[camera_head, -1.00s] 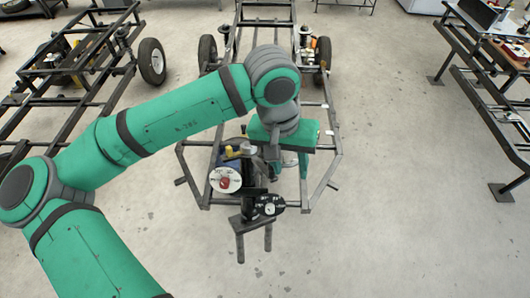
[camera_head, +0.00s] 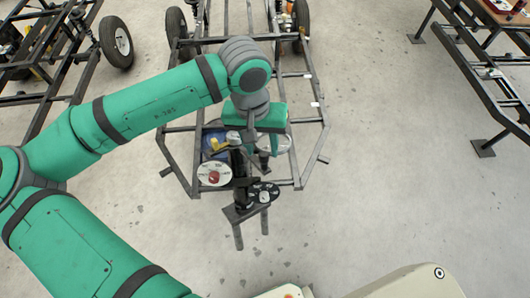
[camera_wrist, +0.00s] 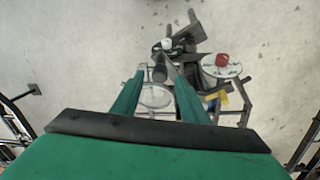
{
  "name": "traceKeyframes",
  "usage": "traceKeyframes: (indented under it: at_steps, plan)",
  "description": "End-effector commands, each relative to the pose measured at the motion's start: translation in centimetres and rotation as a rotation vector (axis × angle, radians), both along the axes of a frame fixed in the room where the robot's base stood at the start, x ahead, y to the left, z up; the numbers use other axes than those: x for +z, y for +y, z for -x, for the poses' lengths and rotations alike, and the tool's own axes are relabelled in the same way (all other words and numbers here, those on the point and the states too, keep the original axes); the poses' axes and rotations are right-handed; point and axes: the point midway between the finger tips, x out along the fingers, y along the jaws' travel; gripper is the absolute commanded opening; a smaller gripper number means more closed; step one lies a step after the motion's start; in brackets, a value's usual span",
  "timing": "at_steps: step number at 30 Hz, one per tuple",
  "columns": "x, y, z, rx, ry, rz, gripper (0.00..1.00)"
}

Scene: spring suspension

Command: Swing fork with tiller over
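The dark fork (camera_head: 250,212), with two prongs, sticks out from the front of the steel frame (camera_head: 319,145) in the head view. An upright dark tiller post (camera_head: 239,165) stands behind it. A black dial plate (camera_head: 263,192) sits beside the post. In the wrist view the fork assembly (camera_wrist: 187,33) is at the top centre. My gripper (camera_wrist: 154,66) points its two green fingers toward it, with a gap between them. A dark cylinder end shows near the fingertips; contact cannot be told. In the head view my gripper's body (camera_head: 255,116) is above and behind the post.
A white disc with a red knob (camera_head: 213,175) sits left of the post, near a yellow part (camera_head: 220,144). Another wheeled frame (camera_head: 80,78) is at the left and a dark rack (camera_head: 480,65) at the right. The floor in front is clear.

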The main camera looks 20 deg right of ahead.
Motion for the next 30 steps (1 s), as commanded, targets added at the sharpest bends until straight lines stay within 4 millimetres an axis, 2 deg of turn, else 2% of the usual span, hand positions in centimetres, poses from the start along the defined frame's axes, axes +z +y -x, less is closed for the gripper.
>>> traceKeyframes:
  at_steps: [3, 9, 20, 21, 26, 30]
  plan:
    - [-1.9, -0.3, 0.2, -0.004, 0.001, -0.001, 0.4]
    - [-4.0, -0.9, 0.4, -0.012, 0.002, -0.001, 0.4]
    - [-4.5, -1.0, 0.4, -0.013, -0.001, 0.001, 0.4]
    - [-4.5, -1.0, 0.4, -0.013, -0.001, 0.001, 0.37]
    - [-4.5, -1.0, 0.4, -0.012, 0.0, 0.0, 0.0]
    - [-4.5, -1.0, 0.4, -0.013, 0.0, 0.0, 0.0]
